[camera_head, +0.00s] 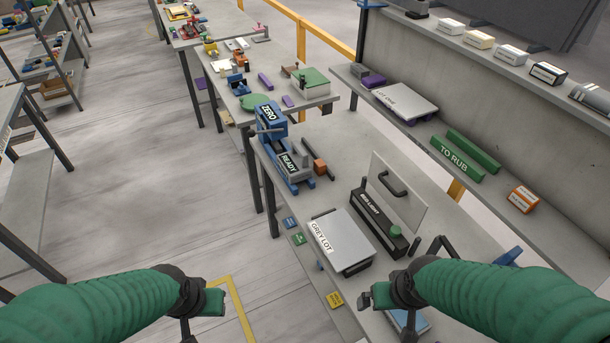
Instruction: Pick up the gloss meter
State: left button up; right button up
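No object carries a readable gloss meter label, so I cannot tell for sure which one it is. A black box with a white label and a green knob (378,221) sits on the near bench, against an upright grey plate with a black handle (398,193). A blue device marked ZERO and READY (284,158) stands farther back on the same bench. My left gripper (212,297) is over the floor, left of the bench. My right gripper (378,296) is above the bench's near end, in front of the black box. Neither gripper visibly touches an object; their finger openings are unclear.
A grey slab marked GREY LOT (342,241) lies left of the black box. A green TO RUB rack (464,157) and an orange box (523,198) are on the right shelf.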

aim_at(295, 163)
jog(key=i+j, duration=0.45)
jog(key=i, duration=0.15)
jog(key=i+j, duration=0.95)
jog(key=i, duration=0.2)
jog(key=j+u, duration=0.05)
